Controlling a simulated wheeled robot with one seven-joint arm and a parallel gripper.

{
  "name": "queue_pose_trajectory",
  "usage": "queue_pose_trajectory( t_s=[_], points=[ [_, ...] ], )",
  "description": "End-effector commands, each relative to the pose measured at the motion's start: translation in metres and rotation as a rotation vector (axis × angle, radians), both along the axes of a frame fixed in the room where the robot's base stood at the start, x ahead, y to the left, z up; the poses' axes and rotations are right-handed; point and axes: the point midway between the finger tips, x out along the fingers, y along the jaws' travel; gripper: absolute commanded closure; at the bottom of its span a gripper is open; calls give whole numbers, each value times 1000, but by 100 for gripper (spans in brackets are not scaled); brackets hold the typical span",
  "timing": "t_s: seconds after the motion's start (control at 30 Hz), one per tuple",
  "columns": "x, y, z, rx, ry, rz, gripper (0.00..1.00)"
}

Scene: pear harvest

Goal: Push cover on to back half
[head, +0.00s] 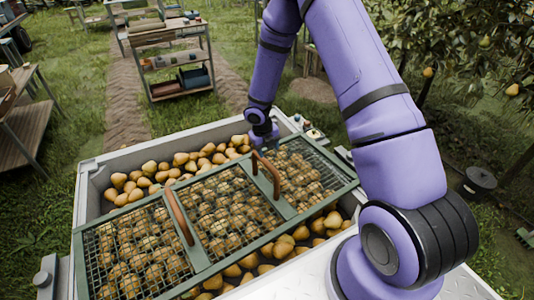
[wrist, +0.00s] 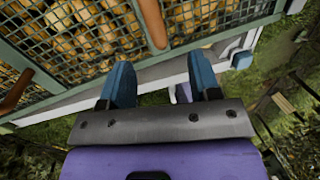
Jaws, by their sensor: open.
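The cover (head: 203,262) is a green-framed wire mesh panel with two brown wooden handles (head: 180,217). It lies across the middle of the pear bin (head: 88,185), with pears visible through the mesh. Bare pears (head: 205,157) show along the bin's back side and also along its front side. My gripper (head: 263,138) is beyond the cover's far edge, near the bin's back right corner. In the wrist view my gripper (wrist: 162,88) has its two blue fingers spread with nothing between them. The cover's frame (wrist: 55,82) and a handle (wrist: 152,24) lie just beyond the fingertips; contact cannot be told.
A wooden bench (head: 28,120) is at the left. A pear tree (head: 470,60) and a dark lidded pot (head: 478,182) are at the right.

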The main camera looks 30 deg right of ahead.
Motion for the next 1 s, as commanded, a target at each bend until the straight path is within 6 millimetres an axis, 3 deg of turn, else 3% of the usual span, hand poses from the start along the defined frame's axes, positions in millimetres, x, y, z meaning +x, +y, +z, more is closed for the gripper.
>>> queue_pose_trajectory(
  t_s=[0.17, 0.67, 1.0],
  points=[
    [-1, 2, -21, 9, 30, 87, 43],
    [-1, 1, -30, 11, 33, 95, 43],
    [-1, -9, -80, 9, 34, 94, 43]
  ],
)
